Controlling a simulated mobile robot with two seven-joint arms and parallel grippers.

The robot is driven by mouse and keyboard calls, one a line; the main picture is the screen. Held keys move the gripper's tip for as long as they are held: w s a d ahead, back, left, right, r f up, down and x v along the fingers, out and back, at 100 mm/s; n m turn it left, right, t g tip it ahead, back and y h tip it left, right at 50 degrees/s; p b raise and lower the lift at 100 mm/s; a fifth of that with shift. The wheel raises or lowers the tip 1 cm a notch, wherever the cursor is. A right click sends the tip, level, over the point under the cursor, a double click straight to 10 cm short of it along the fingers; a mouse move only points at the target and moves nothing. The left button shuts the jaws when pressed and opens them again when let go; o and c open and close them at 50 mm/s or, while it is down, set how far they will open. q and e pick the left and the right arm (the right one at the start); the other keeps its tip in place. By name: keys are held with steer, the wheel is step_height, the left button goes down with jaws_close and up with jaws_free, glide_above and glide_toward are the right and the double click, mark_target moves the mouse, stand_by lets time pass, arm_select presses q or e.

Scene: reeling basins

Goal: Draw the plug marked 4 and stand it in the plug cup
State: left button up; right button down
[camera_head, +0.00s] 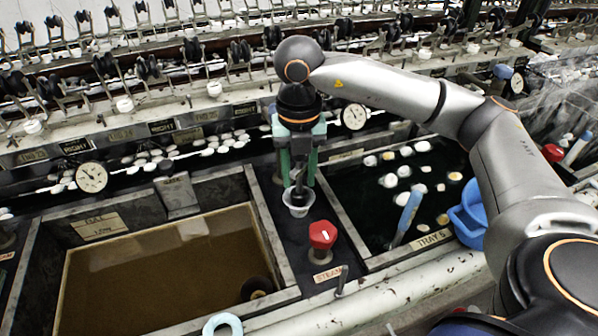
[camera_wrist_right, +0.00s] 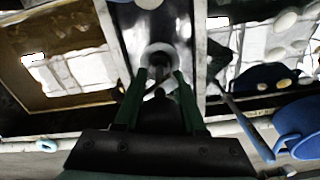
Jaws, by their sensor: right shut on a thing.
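My right gripper (camera_head: 300,186) points straight down over the dark strip between two basins, its green fingers shut on a dark plug (camera_head: 299,182). The plug's lower end is at the mouth of a small pale plug cup (camera_head: 297,207); I cannot tell whether it rests on the bottom. In the right wrist view the gripper (camera_wrist_right: 157,85) holds the dark plug (camera_wrist_right: 158,68) within the outline of the pale cup rim (camera_wrist_right: 145,53). No number shows on the plug. My left gripper is not in view.
A brown-water basin (camera_head: 160,262) lies left, with a dark round thing (camera_head: 257,288) at its near right corner. A dark basin with pale cocoons (camera_head: 404,171) and a blue-handled tool (camera_head: 406,215) lies right. A red steam knob (camera_head: 322,235) stands just in front of the cup.

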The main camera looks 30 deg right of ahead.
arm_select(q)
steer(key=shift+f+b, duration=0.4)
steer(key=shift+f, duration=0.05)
arm_select(e)
steer(key=shift+f, duration=0.55)
steer(key=shift+c, duration=2.1)
jaws_free()
steer(key=shift+w+r, duration=0.1)
steer(key=shift+r, duration=0.6)
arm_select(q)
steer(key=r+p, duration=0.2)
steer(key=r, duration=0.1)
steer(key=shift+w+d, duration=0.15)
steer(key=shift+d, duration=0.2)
arm_select(e)
step_height(320, 180, up, 11)
steer(key=shift+r, duration=0.1)
